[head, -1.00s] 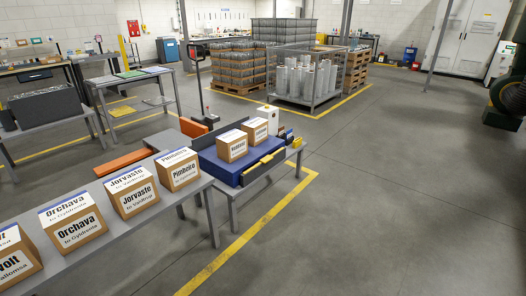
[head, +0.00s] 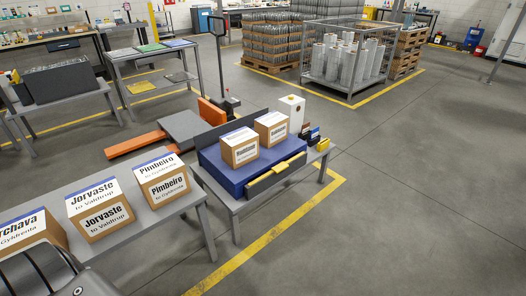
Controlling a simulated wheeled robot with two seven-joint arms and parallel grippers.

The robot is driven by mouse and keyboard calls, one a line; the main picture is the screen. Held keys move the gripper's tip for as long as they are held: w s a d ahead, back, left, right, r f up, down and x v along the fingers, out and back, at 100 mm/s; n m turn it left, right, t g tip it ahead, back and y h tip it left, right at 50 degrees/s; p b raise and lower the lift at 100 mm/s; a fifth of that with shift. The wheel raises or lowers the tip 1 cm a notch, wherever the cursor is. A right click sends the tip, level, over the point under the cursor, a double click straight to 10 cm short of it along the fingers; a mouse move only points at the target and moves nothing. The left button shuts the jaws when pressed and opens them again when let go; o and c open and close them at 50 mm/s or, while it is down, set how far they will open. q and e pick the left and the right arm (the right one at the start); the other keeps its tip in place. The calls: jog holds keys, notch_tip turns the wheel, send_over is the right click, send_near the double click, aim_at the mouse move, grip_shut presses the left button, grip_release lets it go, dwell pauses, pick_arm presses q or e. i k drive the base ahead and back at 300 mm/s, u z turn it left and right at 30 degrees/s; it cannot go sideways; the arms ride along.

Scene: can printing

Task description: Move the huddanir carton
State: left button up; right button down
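Two brown cartons stand on a blue padded surface on a grey table in the middle of the head view. The nearer left carton (head: 240,149) and the farther right carton (head: 271,129) have white labels with small print. I cannot read for sure which one says Huddanir. Neither gripper's fingers are in view. A dark rounded part of my arm shows at the lower left corner, apart from these two cartons.
An orange pallet truck (head: 212,112) is behind. A white device (head: 291,113) stands behind the cartons. Floor at right is clear.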

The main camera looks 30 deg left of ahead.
aim_at(239, 147)
jog(key=u, duration=0.2)
jog(key=i, duration=0.8)
jog(key=u, duration=1.45)
jog(key=i, duration=0.75)
jog(key=u, duration=0.7)
